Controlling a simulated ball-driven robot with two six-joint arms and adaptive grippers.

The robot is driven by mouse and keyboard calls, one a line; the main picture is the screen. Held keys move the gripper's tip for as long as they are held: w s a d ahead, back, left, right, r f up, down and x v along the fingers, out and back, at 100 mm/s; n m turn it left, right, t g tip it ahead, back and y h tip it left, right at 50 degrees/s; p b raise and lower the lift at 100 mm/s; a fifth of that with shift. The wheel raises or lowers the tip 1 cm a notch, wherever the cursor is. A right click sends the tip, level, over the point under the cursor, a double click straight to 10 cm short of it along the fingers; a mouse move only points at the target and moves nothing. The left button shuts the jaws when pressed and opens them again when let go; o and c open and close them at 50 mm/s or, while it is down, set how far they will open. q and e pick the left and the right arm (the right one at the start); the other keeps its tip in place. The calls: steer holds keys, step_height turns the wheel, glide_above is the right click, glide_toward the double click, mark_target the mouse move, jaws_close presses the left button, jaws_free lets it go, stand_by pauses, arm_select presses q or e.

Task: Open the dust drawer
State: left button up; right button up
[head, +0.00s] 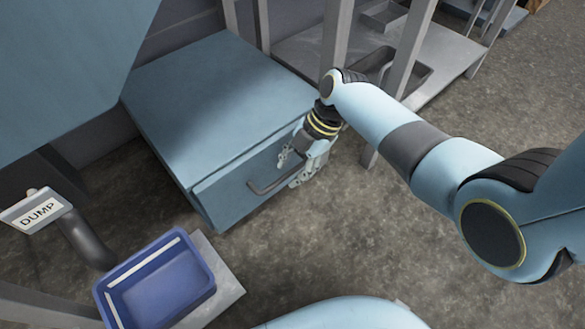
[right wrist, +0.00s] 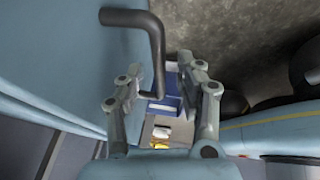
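The dust drawer (head: 233,192) is the blue front of a low blue cabinet (head: 215,90) in the head view. I cannot tell whether it stands slightly out from the cabinet. Its dark bar handle (head: 262,189) sticks out from the front. My right gripper (head: 295,168) is at the right end of the handle. In the right wrist view the gripper (right wrist: 160,78) is open, and part of the handle (right wrist: 156,45) lies between its fingers with visible gaps on both sides. My left gripper is not in view.
A blue bin (head: 160,285) stands on a grey plate at lower left, below a dark pipe and a DUMP sign (head: 40,211). Grey metal posts and a low shelf (head: 300,50) stand behind the cabinet. The floor (head: 330,235) in front of the drawer is clear.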

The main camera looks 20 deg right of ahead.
steer(key=shift+c, duration=0.2)
jaws_close()
stand_by(0.4)
